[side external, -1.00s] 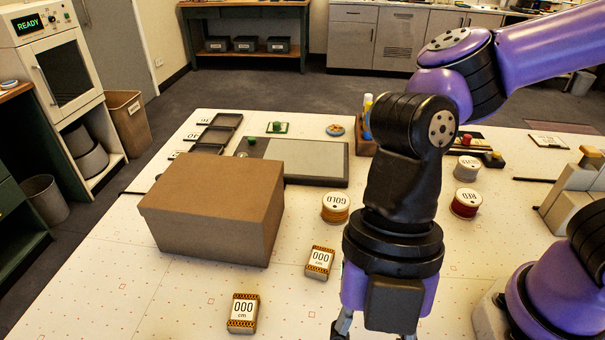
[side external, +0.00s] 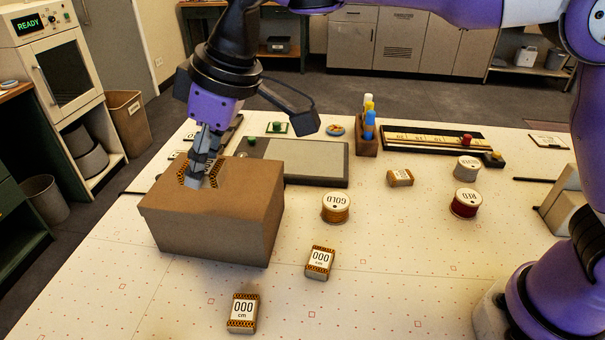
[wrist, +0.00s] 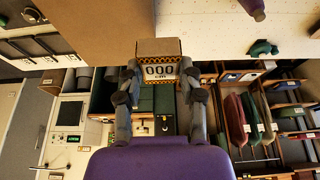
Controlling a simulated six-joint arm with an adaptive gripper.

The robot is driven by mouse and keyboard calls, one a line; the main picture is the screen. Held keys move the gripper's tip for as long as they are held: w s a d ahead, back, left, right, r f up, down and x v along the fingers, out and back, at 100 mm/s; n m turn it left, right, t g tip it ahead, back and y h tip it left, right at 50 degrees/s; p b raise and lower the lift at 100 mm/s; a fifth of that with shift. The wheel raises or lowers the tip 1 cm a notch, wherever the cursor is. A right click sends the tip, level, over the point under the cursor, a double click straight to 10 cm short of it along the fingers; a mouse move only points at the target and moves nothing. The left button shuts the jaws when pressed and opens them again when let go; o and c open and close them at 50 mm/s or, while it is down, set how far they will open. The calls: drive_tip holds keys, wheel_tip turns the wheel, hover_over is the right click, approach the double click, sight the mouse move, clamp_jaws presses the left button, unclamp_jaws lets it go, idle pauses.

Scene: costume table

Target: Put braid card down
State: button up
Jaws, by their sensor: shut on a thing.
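My gripper (side external: 200,178) reaches down over the brown box (side external: 215,235) in the side view. It is shut on a braid card (wrist: 160,70), a small block with a white "000" label and orange-black striped ends. In the wrist view the card sits between my two fingertips, near the edge of the brown box. In the side view my fingers hide most of the card, and only striped ends show. I cannot tell whether it touches the box top.
Similar cards lie at the front (side external: 243,313), mid-table (side external: 320,262) and further back (side external: 400,177). A gold spool (side external: 336,208), red spool (side external: 466,203) and grey spool (side external: 467,168) stand to the right. A grey board (side external: 320,165) lies behind the box. The front left table is clear.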

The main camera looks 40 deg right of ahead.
hover_over(214, 195)
drive_tip(key=d, duration=0.1)
drive_tip(key=f, duration=0.1)
drive_tip(key=s+f, duration=0.1)
drive_tip(key=f, duration=0.1)
drive_tip(key=shift+f, duration=0.15)
drive_tip(key=shift+w+f, duration=0.1)
drive_tip(key=shift+f, duration=1.9)
drive_tip(key=shift+f, duration=0.15)
drive_tip(key=o, duration=0.9)
drive_tip(key=shift+o, duration=0.2)
